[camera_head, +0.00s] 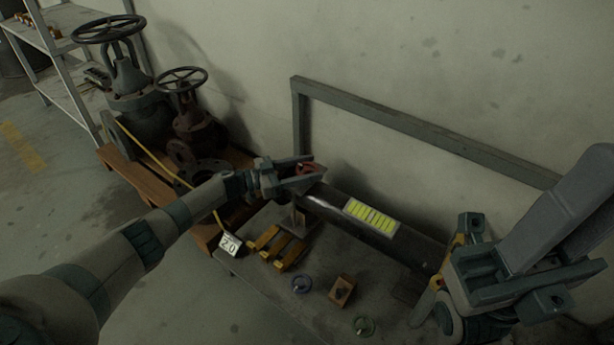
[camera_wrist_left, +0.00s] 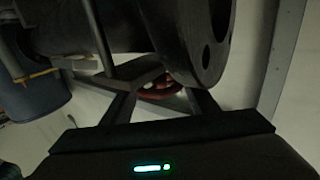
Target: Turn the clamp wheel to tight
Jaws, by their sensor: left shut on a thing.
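A red wheel (camera_head: 309,168), apparently the clamp wheel, sits at the left end of a dark pipe (camera_head: 340,208) that bears a yellow label. My left gripper (camera_head: 308,173) reaches in from the left and is shut on it. In the left wrist view, the red wheel (camera_wrist_left: 162,86) shows between the two fingers, partly hidden by them and by a dark flange (camera_wrist_left: 205,40). Its markings do not show, so I cannot tell how tight it is. My right gripper (camera_head: 500,275) hangs at the lower right, apart from the wheel; its fingertips are not clear.
Big gate valves (camera_head: 125,85) stand on a wooden pallet (camera_head: 140,175) at the left. A grey frame (camera_head: 420,127) stands behind the pipe along the wall.

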